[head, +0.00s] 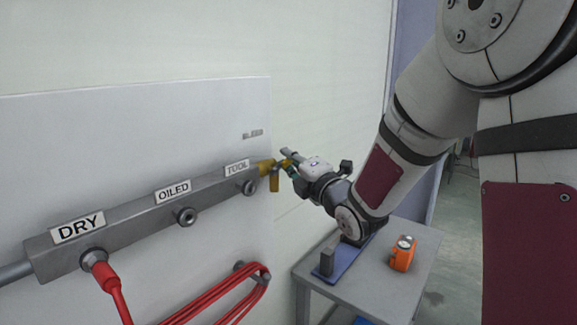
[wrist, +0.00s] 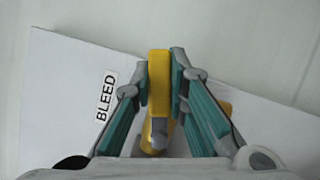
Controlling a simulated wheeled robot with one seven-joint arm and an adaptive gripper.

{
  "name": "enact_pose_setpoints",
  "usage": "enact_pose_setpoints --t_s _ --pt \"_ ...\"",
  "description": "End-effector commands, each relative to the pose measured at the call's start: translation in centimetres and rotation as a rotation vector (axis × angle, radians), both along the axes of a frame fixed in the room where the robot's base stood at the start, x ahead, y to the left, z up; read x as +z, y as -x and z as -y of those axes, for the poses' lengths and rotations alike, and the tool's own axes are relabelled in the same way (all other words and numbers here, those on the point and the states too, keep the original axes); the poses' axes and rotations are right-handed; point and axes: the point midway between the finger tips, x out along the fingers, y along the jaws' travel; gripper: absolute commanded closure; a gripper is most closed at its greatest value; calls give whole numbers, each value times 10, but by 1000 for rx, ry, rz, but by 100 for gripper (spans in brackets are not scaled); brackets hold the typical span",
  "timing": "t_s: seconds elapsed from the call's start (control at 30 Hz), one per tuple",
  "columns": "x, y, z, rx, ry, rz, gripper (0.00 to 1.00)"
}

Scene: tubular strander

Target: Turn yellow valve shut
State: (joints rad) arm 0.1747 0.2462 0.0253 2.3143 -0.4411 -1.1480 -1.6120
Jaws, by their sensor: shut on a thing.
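The yellow valve (head: 266,168) sits at the right end of the grey manifold bar (head: 140,212) on the white wall panel. In the head view its yellow handle (head: 275,182) appears to hang downward, partly hidden by my gripper (head: 287,162). In the wrist view the yellow handle (wrist: 159,85) stands between the two fingers of my gripper (wrist: 161,82). The fingers are shut on the handle, one on each side. A BLEED label (wrist: 106,97) is on the panel left of the fingers.
The manifold carries DRY, OILED and TOOL labels, with a red hose (head: 112,290) at DRY. More red hose (head: 225,300) hangs on a hook below. A grey table (head: 375,292) stands below my arm, with an orange device (head: 403,254) on it.

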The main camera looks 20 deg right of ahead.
Motion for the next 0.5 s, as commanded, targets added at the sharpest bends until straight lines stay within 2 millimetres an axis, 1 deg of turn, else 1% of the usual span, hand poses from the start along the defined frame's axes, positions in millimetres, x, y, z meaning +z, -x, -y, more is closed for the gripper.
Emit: enact_pose_setpoints --t_s 0.2,0.23,0.27,0.3,0.33,0.5 --pt "-1 0 1 -1 1 -4 100" --pt "-1 0 1 -1 1 -4 83" --pt "-1 0 1 -1 0 -4 77" --pt "-1 0 1 -2 0 -4 67" --pt "-1 0 1 -1 0 -4 64" --pt "0 0 0 -2 -1 -3 64"
